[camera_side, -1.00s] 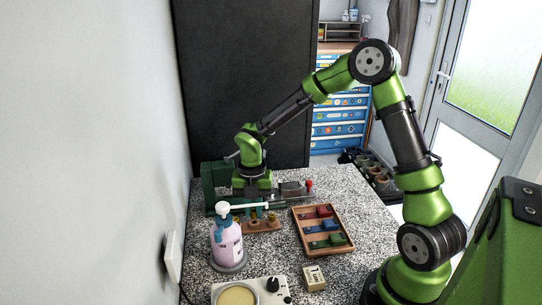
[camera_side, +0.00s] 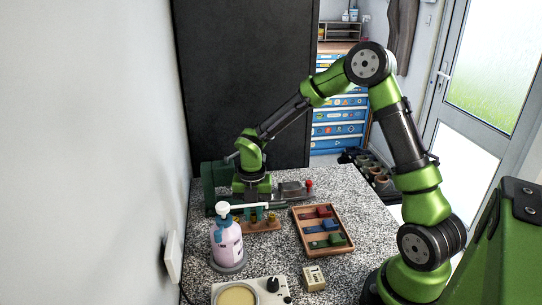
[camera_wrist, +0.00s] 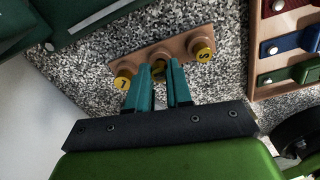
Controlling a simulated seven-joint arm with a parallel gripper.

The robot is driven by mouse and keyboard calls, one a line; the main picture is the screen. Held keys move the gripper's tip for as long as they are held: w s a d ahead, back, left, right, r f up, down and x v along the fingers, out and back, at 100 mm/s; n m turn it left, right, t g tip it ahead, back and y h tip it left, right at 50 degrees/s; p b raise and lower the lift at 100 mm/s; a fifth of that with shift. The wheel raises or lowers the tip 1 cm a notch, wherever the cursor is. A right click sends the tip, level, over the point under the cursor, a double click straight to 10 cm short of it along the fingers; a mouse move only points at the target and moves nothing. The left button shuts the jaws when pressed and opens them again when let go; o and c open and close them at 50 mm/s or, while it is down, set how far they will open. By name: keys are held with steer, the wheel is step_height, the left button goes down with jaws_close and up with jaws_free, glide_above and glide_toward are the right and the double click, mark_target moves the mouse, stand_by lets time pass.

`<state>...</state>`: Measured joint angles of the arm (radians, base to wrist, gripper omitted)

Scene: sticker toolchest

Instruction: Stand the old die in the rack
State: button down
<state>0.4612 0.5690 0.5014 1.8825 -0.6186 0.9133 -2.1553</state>
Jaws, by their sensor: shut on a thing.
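The wooden rack (camera_side: 268,228) stands on the speckled bench, partly behind the spray bottle; it also shows in the wrist view (camera_wrist: 172,47). A yellow-topped die (camera_wrist: 122,80) stands at its left end and another (camera_wrist: 203,50) at its right end, both with dark marks. My gripper (camera_wrist: 163,68) points down with its teal fingers between these two in the wrist view. It is shut on a die, mostly hidden between the fingers. I cannot tell whether the held die touches the rack. In the side view, my gripper (camera_side: 256,200) is just behind the rack.
A wooden tray (camera_side: 309,244) with red, blue and green blocks lies to the right. A green machine (camera_side: 216,179) stands behind. A small box (camera_side: 313,279) and a white device (camera_side: 260,292) are in front.

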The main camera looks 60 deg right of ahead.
mark_target(254, 215)
steer(key=shift+f, duration=0.45)
steer(key=c, duration=0.9)
jaws_free()
steer(key=shift+c, duration=0.2)
step_height(254, 215, up, 17)
